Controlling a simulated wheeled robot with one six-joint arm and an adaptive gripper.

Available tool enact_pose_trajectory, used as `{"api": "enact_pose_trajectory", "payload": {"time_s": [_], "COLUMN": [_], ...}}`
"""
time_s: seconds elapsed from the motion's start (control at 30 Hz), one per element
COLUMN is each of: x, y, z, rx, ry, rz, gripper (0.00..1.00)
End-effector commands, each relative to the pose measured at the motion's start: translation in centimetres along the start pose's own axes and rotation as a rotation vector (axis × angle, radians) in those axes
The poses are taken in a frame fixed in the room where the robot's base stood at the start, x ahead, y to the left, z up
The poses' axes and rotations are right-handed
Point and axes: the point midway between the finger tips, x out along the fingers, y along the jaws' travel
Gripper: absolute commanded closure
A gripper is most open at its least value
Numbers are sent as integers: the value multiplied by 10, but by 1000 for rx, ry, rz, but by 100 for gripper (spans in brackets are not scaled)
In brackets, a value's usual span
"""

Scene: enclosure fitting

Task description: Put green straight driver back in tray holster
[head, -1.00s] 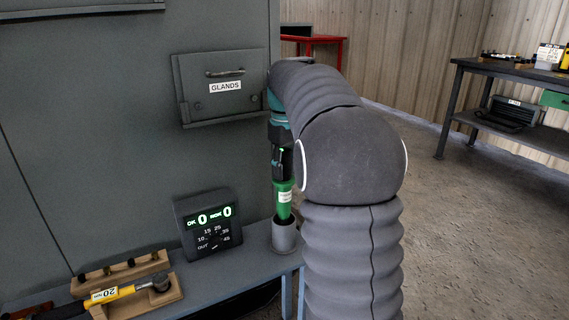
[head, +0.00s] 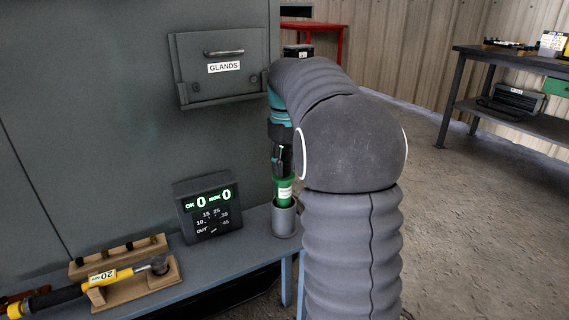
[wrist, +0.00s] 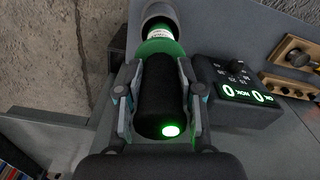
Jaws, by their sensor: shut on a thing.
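The green straight driver (head: 283,190) stands upright, with a white label on its green body and a black upper part. Its lower end is inside the grey cylindrical holster (head: 286,220) at the right end of the shelf. My gripper (head: 281,162) is shut on the driver's black upper part. In the wrist view the gripper (wrist: 158,100) has a finger on each side of the black grip (wrist: 162,95), which shows a lit green spot. The holster's rim (wrist: 158,12) shows at the top there. How deep the driver sits is hidden.
A counter box (head: 209,210) reading OK 0, NOK 0 stands left of the holster. A yellow and black torque wrench (head: 105,278) lies in a wooden cradle further left. The grey cabinet with a GLANDS drawer (head: 222,68) rises behind. A workbench (head: 510,60) stands far right.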

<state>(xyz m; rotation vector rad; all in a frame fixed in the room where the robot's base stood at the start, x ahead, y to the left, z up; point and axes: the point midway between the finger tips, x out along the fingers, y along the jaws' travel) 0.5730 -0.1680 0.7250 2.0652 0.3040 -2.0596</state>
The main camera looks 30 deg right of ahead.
Motion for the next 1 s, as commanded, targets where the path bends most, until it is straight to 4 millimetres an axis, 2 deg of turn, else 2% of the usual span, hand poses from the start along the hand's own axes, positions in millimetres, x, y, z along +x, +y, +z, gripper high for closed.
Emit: {"api": "enact_pose_trajectory", "payload": {"time_s": [0.07, 0.1, 0.17, 0.2, 0.47, 0.63, 0.77, 1.0], "x": [-2, -2, -2, -2, 1, -9, -29, -79], "y": [0, 0, 0, 0, 0, 0, 0, 0], "z": [0, 0, 0, 0, 0, -1, -1, -1], "rx": [0, 0, 0, 0, 0, 0, 0, 0], "ry": [3, 3, 2, 2, -1, 2, 3, 4], "rz": [2, 2, 2, 2, -1, 1, 2, 3], "gripper": [100, 53, 38, 34, 34, 34, 34, 34]}}
